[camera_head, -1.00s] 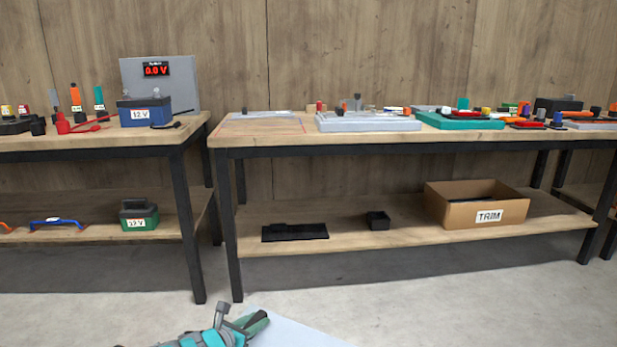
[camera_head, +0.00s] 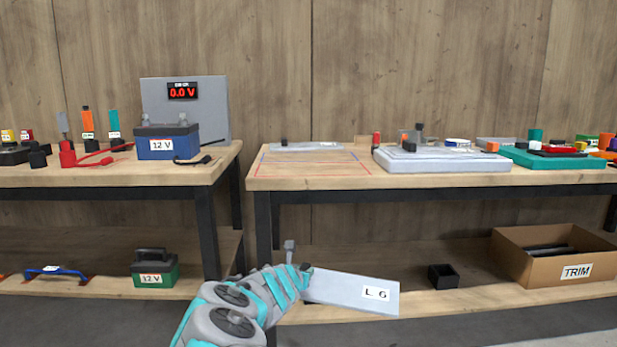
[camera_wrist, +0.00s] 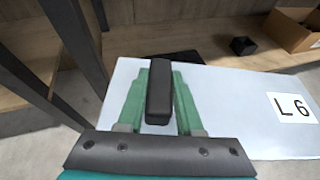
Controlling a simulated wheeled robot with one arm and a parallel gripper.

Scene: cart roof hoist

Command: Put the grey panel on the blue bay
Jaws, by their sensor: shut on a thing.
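The grey panel (camera_head: 340,291) is a flat light-grey plate with a white "L 6" label. My gripper (camera_head: 304,272) is shut on the panel at its left end and holds it in front of the bench, below the top. In the wrist view, the green fingers (camera_wrist: 160,95) close on a black handle standing on the panel (camera_wrist: 230,105). On the left of the bench top is a marked area (camera_head: 312,163) with thin red and blue lines. The blue lines show at its back and right side; the blue bay's full outline is not clear.
A thin grey plate (camera_head: 307,146) lies behind the marked area. A light-grey block (camera_head: 440,162) stands to its right, then a teal tray (camera_head: 560,162). A left bench holds a 12 V battery (camera_head: 167,143). A TRIM box (camera_head: 540,268) is on the lower shelf.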

